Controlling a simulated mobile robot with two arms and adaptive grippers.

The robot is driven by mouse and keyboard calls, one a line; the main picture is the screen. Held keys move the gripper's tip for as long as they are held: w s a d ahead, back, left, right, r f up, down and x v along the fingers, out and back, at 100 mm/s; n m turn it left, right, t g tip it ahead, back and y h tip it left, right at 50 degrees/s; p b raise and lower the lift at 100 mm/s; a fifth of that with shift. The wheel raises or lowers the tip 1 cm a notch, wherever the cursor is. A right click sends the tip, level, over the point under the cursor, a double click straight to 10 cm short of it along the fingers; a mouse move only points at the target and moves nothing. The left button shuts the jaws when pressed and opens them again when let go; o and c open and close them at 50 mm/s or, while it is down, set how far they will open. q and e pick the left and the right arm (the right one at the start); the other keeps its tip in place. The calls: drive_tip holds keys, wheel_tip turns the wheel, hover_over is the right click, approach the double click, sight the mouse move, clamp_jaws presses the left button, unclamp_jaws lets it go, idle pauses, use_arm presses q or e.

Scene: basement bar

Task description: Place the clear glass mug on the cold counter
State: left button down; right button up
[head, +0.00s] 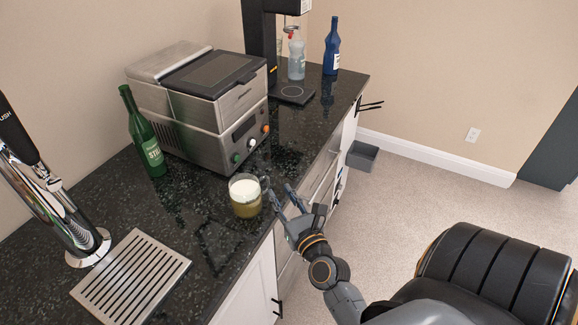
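The clear glass mug (246,200) stands upright on the dark speckled counter (205,215), near its front edge. It holds a yellowish drink with white foam, and its handle points right toward my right gripper. My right gripper (281,193) is at the counter's front edge, just right of the mug. Its fingers are spread apart with nothing visible between them. The fingertips are close to the handle; I cannot tell whether they touch it. My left gripper is not in view.
A steel countertop appliance (205,105) stands behind the mug, with a green bottle (143,135) to its left. A drip tray (132,278) and a chrome tap (55,205) are at lower left. A blue bottle (331,50) stands at the far end. A grey bin (362,156) sits on the floor.

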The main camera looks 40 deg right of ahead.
drive_tip(key=shift+b+v, duration=0.4)
drive_tip(key=shift+v, duration=1.65)
